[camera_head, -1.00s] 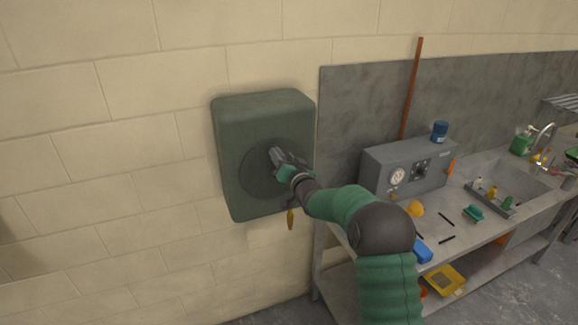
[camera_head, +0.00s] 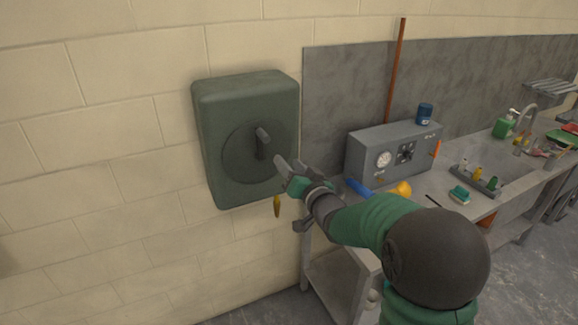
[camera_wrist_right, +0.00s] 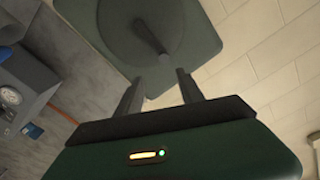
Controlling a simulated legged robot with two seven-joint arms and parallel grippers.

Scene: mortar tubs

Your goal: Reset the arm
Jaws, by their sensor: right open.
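My right gripper (camera_head: 290,168) is open and empty, just right of a handle (camera_head: 263,143) on a green wall box (camera_head: 212,112). In the head view the handle stands on a round disc on the box's front, slightly tilted, and the fingers are apart from it. In the right wrist view the two fingers (camera_wrist_right: 158,92) are spread, and the handle (camera_wrist_right: 150,38) lies beyond them on the disc. My left gripper is not in view.
A brown pole (camera_head: 395,70) leans on the grey panel. The wall left of the box is bare.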

